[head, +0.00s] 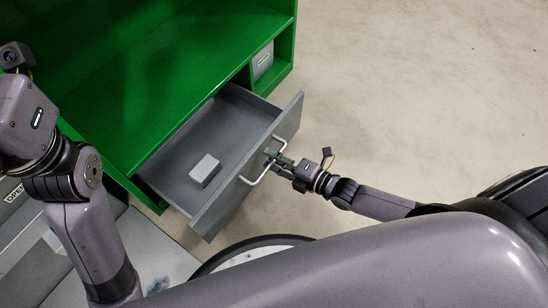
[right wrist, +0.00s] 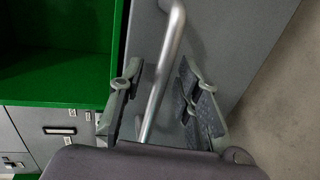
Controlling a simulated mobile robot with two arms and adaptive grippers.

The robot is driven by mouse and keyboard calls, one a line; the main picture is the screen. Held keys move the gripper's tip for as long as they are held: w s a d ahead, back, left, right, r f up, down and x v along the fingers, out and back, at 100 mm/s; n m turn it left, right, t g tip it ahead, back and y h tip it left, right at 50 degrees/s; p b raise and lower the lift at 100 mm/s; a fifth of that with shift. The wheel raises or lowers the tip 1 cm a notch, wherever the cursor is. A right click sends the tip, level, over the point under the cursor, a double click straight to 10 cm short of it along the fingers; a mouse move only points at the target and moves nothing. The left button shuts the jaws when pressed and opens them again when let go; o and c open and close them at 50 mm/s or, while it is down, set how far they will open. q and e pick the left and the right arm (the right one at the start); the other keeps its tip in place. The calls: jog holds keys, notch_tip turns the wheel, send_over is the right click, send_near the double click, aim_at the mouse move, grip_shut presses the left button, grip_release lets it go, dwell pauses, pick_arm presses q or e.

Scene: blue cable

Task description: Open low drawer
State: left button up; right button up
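The grey low drawer (head: 202,222) stands pulled out from the green cabinet (head: 180,50), and its inside shows. Its metal bar handle (head: 252,182) runs along the front. In the right wrist view the handle (right wrist: 163,75) passes between the fingers of my right gripper (right wrist: 160,105). The fingers are apart, with a gap to the bar on each side. In the head view my right gripper (head: 275,160) is at the handle. My left arm comes in at the left edge; its gripper fingers are out of the picture.
A small light grey box (head: 204,169) lies inside the drawer. Another grey box (head: 263,61) sits in a cabinet compartment. Grey labelled drawers (right wrist: 55,130) show at the left of the wrist view. The floor (head: 420,90) to the right is clear.

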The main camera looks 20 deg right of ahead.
jog(key=v, duration=1.2)
dwell(0.5)
